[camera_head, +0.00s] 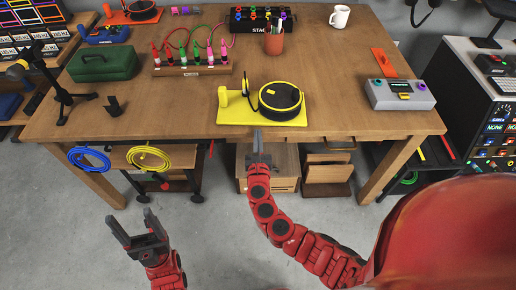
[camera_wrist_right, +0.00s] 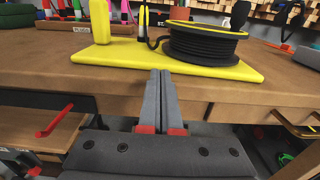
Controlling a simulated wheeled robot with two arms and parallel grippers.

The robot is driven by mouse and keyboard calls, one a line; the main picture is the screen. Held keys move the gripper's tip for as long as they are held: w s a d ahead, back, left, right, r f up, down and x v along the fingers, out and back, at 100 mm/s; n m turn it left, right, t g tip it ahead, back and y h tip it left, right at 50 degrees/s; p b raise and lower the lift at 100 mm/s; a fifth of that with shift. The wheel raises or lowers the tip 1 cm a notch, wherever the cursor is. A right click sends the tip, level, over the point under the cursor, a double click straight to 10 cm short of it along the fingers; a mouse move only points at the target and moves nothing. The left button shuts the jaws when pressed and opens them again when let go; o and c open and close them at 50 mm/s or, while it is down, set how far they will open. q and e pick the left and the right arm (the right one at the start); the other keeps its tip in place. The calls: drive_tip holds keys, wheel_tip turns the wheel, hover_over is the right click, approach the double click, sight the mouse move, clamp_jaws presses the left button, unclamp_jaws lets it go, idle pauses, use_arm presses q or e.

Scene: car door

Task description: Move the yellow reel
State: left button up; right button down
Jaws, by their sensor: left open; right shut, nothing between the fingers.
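The yellow reel (camera_head: 281,101) is a round spool with black cable wound on it and a yellow rim. It rests on a yellow base plate (camera_head: 240,117) at the front edge of the wooden table. It also shows in the right wrist view (camera_wrist_right: 203,44), past my fingers. My right gripper (camera_head: 257,137) is shut and empty, just in front of the plate's front edge. In the right wrist view its closed fingers (camera_wrist_right: 160,78) point toward the plate. My left gripper (camera_head: 137,226) is open and empty, low in front of the table over the floor.
The wooden table (camera_head: 190,117) has bare top left of the plate. A green case (camera_head: 103,63), a rack of colored plugs (camera_head: 192,70), a pencil cup (camera_head: 274,41), a white mug (camera_head: 340,17) and a grey control box (camera_head: 400,95) stand on it. Cable coils (camera_head: 148,158) hang at the front.

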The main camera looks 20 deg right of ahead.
sight(258, 116)
drive_tip(key=shift+x, duration=1.3)
drive_tip(key=b+x, duration=0.1)
drive_tip(key=x, duration=0.5)
drive_tip(key=shift+w+f+b, duration=0.1)
drive_tip(key=shift+w+b, duration=0.05)
drive_tip(key=shift+b, duration=0.2)
drive_tip(key=shift+w+d, duration=0.15)
drive_tip(key=shift+w, duration=0.15)
drive_tip(key=shift+s, duration=0.15)
